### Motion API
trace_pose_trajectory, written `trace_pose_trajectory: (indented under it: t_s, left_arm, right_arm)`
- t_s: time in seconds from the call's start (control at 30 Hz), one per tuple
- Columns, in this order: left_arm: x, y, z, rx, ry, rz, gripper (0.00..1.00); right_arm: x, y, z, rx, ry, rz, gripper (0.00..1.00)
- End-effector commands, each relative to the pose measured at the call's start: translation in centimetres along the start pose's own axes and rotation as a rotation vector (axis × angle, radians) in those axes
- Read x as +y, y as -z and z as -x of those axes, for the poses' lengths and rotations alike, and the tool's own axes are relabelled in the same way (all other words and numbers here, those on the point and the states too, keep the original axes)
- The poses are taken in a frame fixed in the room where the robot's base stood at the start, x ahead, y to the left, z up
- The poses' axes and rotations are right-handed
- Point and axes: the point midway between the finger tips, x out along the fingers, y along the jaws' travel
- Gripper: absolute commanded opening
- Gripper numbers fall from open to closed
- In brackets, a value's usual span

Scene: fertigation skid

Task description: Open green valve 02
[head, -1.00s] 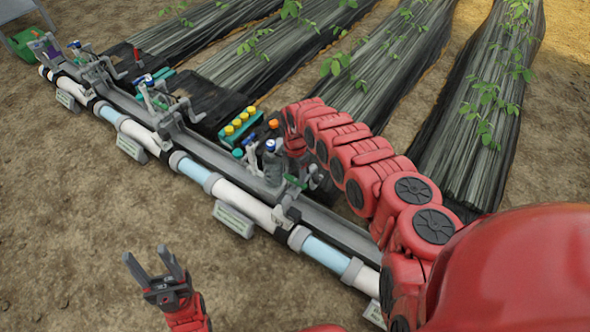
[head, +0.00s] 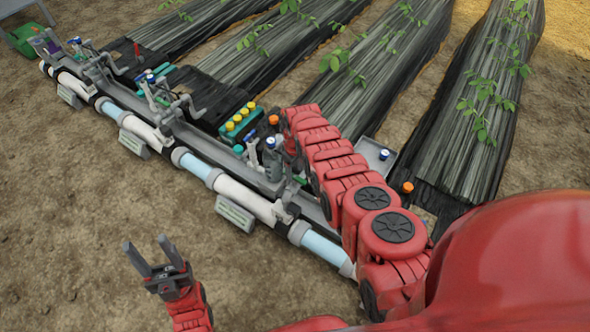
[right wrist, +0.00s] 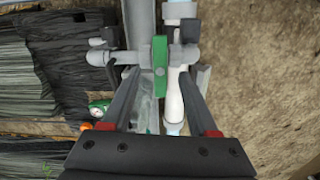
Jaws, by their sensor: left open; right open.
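A green valve handle (right wrist: 160,56) shows in the right wrist view, long side running up the picture, on grey pipe fittings. My right gripper (right wrist: 158,73) is open, with one fingertip on each side of the handle's near end and a gap on both sides. I cannot read a number on this valve. In the head view my right arm hides the right gripper and this valve. My left gripper (head: 146,243) is open and empty over bare soil, apart from the pipe line.
A grey and white pipe line (head: 243,197) with several fittings and label plates (head: 235,213) crosses the head view. A teal box with yellow caps (head: 238,122) stands behind it. A grey box (head: 375,153) lies right of my arm. The soil in front is clear.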

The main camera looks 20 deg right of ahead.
Motion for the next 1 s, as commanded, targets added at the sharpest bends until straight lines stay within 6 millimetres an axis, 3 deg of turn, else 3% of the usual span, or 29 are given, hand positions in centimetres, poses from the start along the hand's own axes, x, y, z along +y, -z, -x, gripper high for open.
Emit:
trace_pose_trajectory:
  t_s: [0.2,0.57,1.0]
  left_arm:
    - [0.0,0.0,0.0,0.000,0.000,0.000,0.55]
    - [0.0,-0.1,0.3,0.000,0.000,0.000,0.55]
    - [0.2,-0.7,4.0,0.000,0.000,0.000,0.55]
  right_arm:
    - [0.1,-0.1,0.0,-0.001,0.000,0.106,0.60]
    - [0.0,0.0,-0.2,-0.001,0.000,0.112,0.60]
    - [0.0,-0.1,-4.0,-0.001,0.000,0.111,0.60]
